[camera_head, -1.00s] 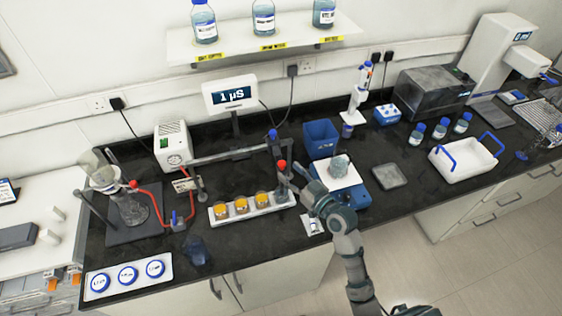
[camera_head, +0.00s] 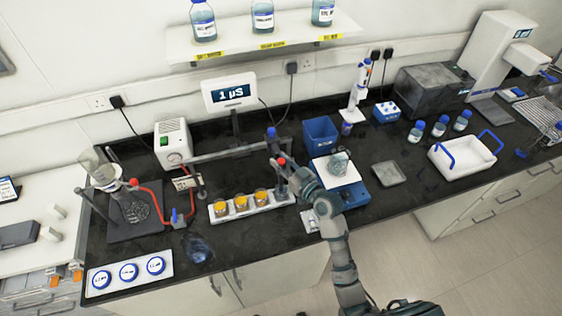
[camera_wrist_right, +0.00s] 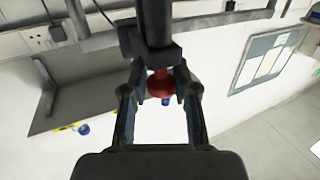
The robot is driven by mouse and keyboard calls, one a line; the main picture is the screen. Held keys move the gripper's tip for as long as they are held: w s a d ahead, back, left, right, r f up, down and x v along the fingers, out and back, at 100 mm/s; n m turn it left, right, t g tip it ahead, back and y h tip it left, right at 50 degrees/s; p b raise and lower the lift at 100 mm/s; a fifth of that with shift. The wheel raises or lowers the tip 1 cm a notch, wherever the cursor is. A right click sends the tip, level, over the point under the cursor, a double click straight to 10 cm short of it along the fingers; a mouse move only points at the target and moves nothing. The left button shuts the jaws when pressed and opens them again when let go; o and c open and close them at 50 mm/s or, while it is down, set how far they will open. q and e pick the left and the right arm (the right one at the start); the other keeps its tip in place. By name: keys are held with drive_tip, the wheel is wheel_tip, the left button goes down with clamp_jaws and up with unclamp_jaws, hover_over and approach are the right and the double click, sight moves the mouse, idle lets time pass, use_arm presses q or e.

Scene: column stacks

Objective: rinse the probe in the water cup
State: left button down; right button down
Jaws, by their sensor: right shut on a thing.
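The probe's red knob (camera_head: 281,160) shows at the end of the stand's horizontal arm (camera_head: 225,153), above the right end of a white rack (camera_head: 240,214) with three orange-filled cups. My right gripper (camera_head: 284,174) is at the probe; in the right wrist view it (camera_wrist_right: 160,88) is shut around the red part (camera_wrist_right: 160,84) below a dark shaft. The probe's tip is hidden by my gripper. A dark bluish transparent cup (camera_head: 199,249) is near the bench's front edge; I cannot tell whether it is the water cup. My left gripper is not in view.
The meter (camera_head: 231,94) reads 1 µS. Right of my gripper are a balance (camera_head: 357,193) with a glass vessel and a blue bin (camera_head: 321,138). A flask with red tubing (camera_head: 130,207) stands left.

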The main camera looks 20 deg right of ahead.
drive_tip(key=c, duration=0.9)
unclamp_jaws()
drive_tip(key=v, duration=1.2)
drive_tip(key=shift+d, duration=0.1)
